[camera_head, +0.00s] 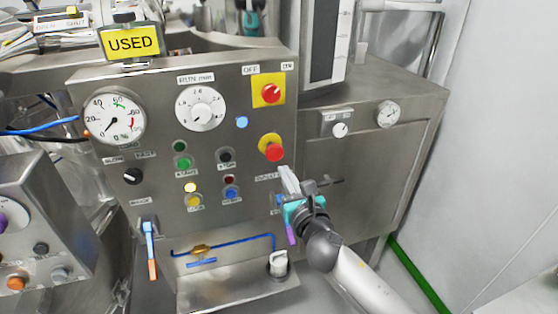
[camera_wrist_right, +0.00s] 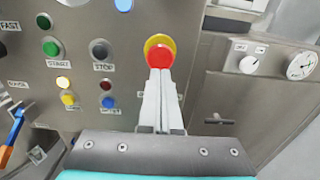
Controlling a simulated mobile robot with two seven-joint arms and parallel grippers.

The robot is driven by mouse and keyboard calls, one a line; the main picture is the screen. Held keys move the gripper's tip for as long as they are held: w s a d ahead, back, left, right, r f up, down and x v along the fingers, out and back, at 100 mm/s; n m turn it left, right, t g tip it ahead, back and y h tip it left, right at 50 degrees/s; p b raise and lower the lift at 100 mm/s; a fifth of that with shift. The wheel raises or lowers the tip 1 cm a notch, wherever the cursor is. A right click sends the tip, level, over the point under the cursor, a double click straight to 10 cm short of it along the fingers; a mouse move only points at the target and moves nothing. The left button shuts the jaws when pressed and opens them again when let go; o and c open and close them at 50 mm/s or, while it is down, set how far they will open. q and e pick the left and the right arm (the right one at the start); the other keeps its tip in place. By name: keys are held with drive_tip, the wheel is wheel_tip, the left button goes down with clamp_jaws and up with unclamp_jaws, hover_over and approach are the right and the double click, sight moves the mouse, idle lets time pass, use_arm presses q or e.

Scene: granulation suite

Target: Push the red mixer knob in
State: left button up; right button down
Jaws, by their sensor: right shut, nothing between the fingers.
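The red mushroom-shaped knob (camera_head: 274,152) with a yellow collar sits on the right side of the steel control panel, below a red rotary switch (camera_head: 270,93) on a yellow plate. My right gripper (camera_head: 286,171) is shut and empty, with its pale fingertips just below and in front of the red knob. In the right wrist view, the red knob (camera_wrist_right: 161,56) shows straight beyond the fingertips (camera_wrist_right: 160,74), which overlap its lower edge. I cannot tell whether they touch it. My left gripper is not in view.
A blue and orange lever (camera_head: 151,245) hangs lower left. A steel cabinet (camera_head: 365,160) stands to the right.

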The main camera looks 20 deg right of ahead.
sight(276, 151)
drive_tip(key=shift+w, duration=2.75)
drive_tip(key=shift+w+d, duration=0.1)
drive_tip(key=shift+w, duration=0.5)
drive_tip(key=shift+w+r, duration=0.15)
drive_tip(key=shift+r, duration=0.05)
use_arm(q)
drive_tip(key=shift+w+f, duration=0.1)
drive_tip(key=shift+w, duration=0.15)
use_arm(e)
drive_tip(key=shift+d+r, duration=0.1)
drive_tip(key=shift+r, duration=0.05)
